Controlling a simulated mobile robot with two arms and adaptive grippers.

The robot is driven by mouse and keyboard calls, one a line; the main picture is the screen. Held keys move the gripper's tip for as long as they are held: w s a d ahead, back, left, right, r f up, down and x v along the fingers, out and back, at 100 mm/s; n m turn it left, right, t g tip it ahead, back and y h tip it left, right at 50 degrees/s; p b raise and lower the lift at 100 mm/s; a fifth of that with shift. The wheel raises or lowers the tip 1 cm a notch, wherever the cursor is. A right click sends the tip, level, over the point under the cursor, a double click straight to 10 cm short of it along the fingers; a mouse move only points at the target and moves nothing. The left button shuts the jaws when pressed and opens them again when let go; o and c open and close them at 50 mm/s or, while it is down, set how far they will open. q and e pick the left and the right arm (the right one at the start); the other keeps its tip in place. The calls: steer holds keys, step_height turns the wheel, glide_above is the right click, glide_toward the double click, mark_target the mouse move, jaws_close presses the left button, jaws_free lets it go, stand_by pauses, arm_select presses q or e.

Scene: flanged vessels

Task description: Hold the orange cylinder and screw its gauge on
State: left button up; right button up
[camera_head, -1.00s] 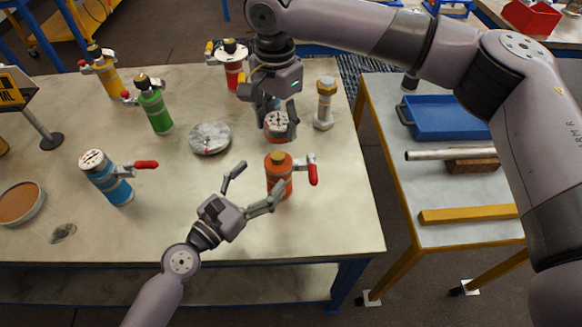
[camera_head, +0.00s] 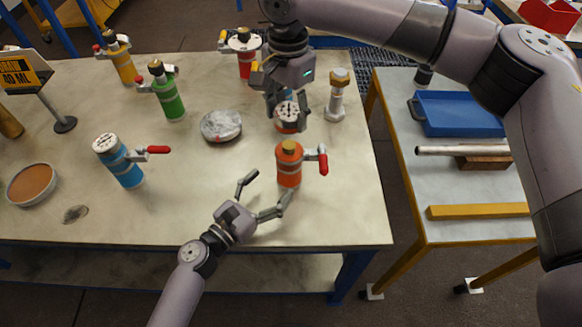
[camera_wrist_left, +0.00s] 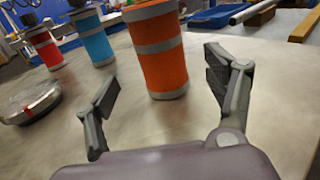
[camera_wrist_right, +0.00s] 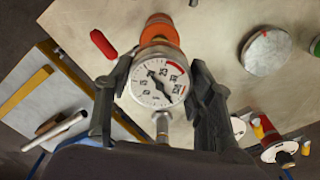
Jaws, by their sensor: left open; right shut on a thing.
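The orange cylinder (camera_head: 289,167) stands upright near the table's right front, with a gold top and a red-handled valve on its right. My left gripper (camera_head: 270,186) is open, low in front of it. In the left wrist view the orange cylinder (camera_wrist_left: 160,58) stands beyond and between the spread fingers (camera_wrist_left: 163,78), not visibly touched. My right gripper (camera_wrist_right: 160,80) is shut on the round white gauge (camera_wrist_right: 158,82), which has a red arc and a metal stem. In the head view the gauge (camera_head: 287,113) is held behind the orange cylinder, apart from it.
A bolt-like piece (camera_head: 337,97) stands right of my right gripper. A round grey disc (camera_head: 221,126) lies to the left. Blue (camera_head: 121,163), green (camera_head: 168,97), yellow (camera_head: 121,62) and red (camera_head: 245,62) cylinders stand around. The front table strip is mostly clear.

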mark_target(280, 178)
arm_select(q)
steer(key=x, duration=0.4)
steer(key=f+x, duration=0.1)
steer(key=x, duration=0.1)
steer(key=shift+w, duration=0.2)
arm_select(e)
steer(key=shift+w, duration=0.1)
arm_select(q)
steer(key=shift+w+d, duration=0.35)
steer(key=shift+d, duration=0.1)
steer(key=c, duration=1.8)
arm_select(e)
steer(key=shift+f, duration=2.45)
